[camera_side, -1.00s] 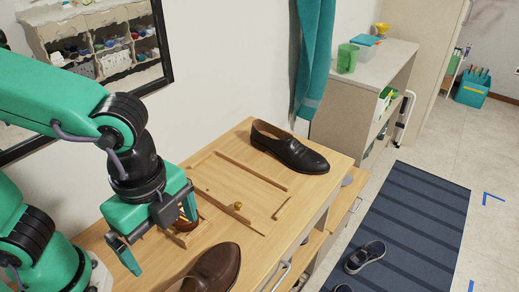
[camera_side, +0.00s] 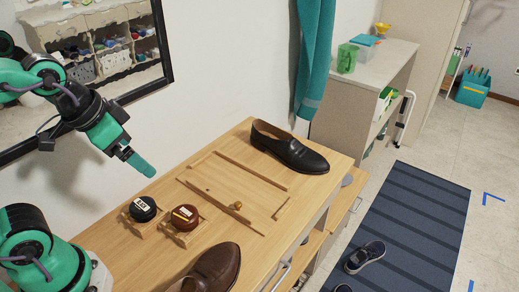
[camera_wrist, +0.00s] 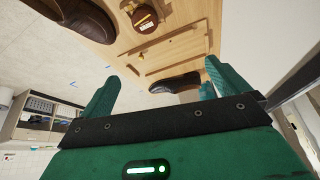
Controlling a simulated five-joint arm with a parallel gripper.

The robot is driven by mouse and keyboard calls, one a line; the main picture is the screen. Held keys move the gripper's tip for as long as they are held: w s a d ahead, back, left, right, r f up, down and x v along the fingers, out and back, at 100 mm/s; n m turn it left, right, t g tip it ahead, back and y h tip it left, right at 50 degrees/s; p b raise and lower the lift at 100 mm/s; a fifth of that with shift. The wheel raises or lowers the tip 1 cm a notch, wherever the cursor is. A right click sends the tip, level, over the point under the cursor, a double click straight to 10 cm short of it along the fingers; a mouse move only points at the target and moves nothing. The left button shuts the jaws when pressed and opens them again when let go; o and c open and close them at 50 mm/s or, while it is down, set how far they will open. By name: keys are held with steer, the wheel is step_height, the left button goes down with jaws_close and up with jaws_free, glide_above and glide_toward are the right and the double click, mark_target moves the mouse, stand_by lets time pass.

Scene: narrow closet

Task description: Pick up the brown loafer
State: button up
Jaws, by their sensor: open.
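The brown loafer (camera_side: 218,268) lies on the wooden bench top at the bottom edge of the side view, partly cut off by the frame. It also shows at the top left of the wrist view (camera_wrist: 88,20). A black loafer (camera_side: 290,150) lies farther back on the same bench; in the wrist view it shows as a dark shoe (camera_wrist: 176,82) between my fingers, but well beyond them. My gripper (camera_side: 143,165) is raised above the bench near the wall, left of the brown loafer and apart from it. In the wrist view my gripper (camera_wrist: 160,72) is open and empty.
A black-lidded tin (camera_side: 143,208) and a brown tin (camera_side: 185,217) sit in small wooden holders beside the brown loafer. A wooden frame with a brass knob (camera_side: 238,205) lies on the bench. A teal towel (camera_side: 313,60) hangs on the wall behind. A mirror (camera_side: 95,55) is near my arm.

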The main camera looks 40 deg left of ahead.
steer(key=shift+s+a+r+n+t+y, duration=0.1)
steer(key=shift+a+r+n+t+y, duration=0.05)
steer(key=shift+a+n, duration=0.5)
steer(key=shift+a+r+n+t+y, duration=0.15)
steer(key=shift+a+n, duration=0.3)
steer(key=shift+a, duration=0.25)
steer(key=shift+d+f, duration=0.1)
steer(key=shift+d, duration=0.05)
steer(key=n+g, duration=0.1)
steer(key=g, duration=0.5)
glide_toward(194, 278)
steer(key=f, duration=0.5)
steer(key=shift+s, duration=0.2)
steer(key=shift+f, duration=0.1)
steer(key=shift+f, duration=0.1)
steer(key=shift+f, duration=1.15)
steer(key=shift+f, duration=0.15)
